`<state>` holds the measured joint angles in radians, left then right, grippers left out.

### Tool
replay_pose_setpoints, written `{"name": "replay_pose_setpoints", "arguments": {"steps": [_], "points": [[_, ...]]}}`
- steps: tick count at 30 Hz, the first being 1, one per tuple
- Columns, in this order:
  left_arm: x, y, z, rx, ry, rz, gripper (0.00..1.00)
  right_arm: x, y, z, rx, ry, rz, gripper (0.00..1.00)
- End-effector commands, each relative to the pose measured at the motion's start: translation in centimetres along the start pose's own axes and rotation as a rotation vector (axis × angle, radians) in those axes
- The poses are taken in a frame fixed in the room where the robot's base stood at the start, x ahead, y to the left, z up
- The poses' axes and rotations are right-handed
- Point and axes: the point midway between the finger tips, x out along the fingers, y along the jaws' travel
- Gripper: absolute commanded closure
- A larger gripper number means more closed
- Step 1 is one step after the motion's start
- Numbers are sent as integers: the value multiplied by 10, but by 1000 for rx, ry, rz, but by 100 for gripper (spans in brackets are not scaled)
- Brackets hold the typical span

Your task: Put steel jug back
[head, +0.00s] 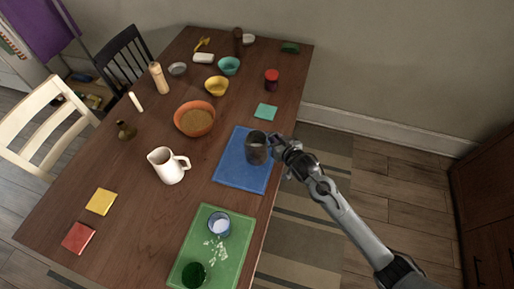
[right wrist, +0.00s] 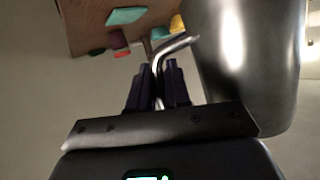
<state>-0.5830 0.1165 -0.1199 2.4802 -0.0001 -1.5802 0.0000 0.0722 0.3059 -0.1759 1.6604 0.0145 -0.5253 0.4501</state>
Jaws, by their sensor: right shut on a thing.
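A dark steel jug (head: 256,148) is over the blue mat (head: 232,172) near the right edge of the table. My right gripper (head: 278,144) reaches in from the right and is shut on the jug's handle. In the right wrist view the fingers (right wrist: 158,88) close around the thin bent handle (right wrist: 178,46), and the jug's body (right wrist: 245,60) fills the upper right. The jug looks upright in the head view. I cannot tell whether its base touches the mat. My left gripper is not in view.
A white pitcher (head: 167,166) stands left of the blue mat. A green board (head: 235,238) with a blue cup (head: 218,223) and a green cup (head: 194,274) lies in front. An orange bowl (head: 195,118) and a teal square (head: 265,112) are behind.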

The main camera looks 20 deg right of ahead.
Motion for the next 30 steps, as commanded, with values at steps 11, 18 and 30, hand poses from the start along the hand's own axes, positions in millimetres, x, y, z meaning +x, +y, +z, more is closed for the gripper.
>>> {"name": "replay_pose_setpoints", "arguments": {"steps": [11, 18, 30], "points": [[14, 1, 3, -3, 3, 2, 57, 54, -37, 20, 2, 2, -1, 100], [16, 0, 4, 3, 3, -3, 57, 61, -41, 24, 0, 2, 1, 100], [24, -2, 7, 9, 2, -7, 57, 75, -37, 58, 1, 2, 0, 100]]}}
